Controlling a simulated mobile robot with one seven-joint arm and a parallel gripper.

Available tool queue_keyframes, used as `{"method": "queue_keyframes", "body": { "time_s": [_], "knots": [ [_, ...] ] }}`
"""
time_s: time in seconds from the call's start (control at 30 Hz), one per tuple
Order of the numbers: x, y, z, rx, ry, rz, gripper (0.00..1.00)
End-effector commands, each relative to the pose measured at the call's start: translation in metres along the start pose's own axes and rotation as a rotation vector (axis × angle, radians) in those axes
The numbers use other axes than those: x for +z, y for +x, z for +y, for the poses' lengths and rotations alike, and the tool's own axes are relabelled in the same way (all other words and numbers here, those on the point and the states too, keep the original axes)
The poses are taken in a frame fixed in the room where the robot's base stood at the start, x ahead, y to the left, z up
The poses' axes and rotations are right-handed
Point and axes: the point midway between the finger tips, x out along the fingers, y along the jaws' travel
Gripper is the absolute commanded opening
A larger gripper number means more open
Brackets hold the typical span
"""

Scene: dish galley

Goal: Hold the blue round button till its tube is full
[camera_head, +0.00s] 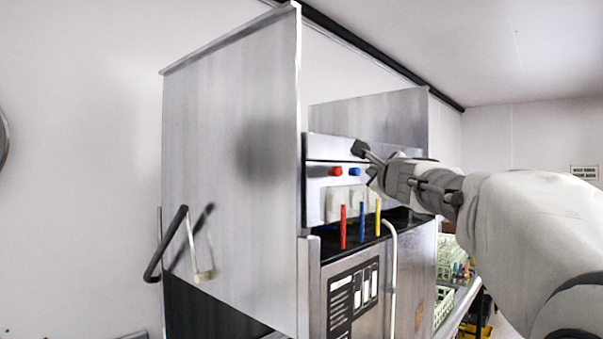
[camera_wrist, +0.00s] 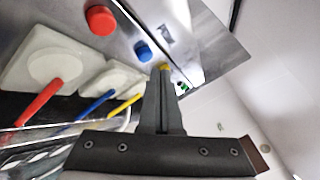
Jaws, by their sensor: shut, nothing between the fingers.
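The blue round button (camera_head: 354,171) is on the machine's steel front panel, right of the red button (camera_head: 336,171). In the wrist view, the blue button (camera_wrist: 143,51) is left of my fingertips and apart from them. My gripper (camera_wrist: 163,78) is shut and empty. Its tips are at a yellow button (camera_wrist: 165,67); I cannot tell if they touch it. The blue tube (camera_head: 362,222) is between the red tube (camera_head: 343,227) and the yellow tube (camera_head: 378,217). The blue tube also shows in the wrist view (camera_wrist: 95,106). I cannot read its fill level.
The steel hood (camera_head: 230,160) stands left of the panel, with a dark handle (camera_head: 167,245) on its left. Pale square pieces (camera_wrist: 45,62) sit below the buttons. A pale curved pipe (camera_head: 393,270) runs down the front. Green racks (camera_head: 443,305) are at the right.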

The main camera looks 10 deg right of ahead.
Motion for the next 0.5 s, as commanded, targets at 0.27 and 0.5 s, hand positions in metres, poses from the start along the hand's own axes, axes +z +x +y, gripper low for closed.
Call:
{"method": "queue_keyframes", "body": {
  "time_s": [0.27, 0.5],
  "knots": [
    [-0.014, -0.019, -0.015, -0.003, -0.001, 0.002, 0.00],
    [-0.023, -0.032, -0.023, -0.001, 0.001, 0.001, 0.00]
  ]
}}
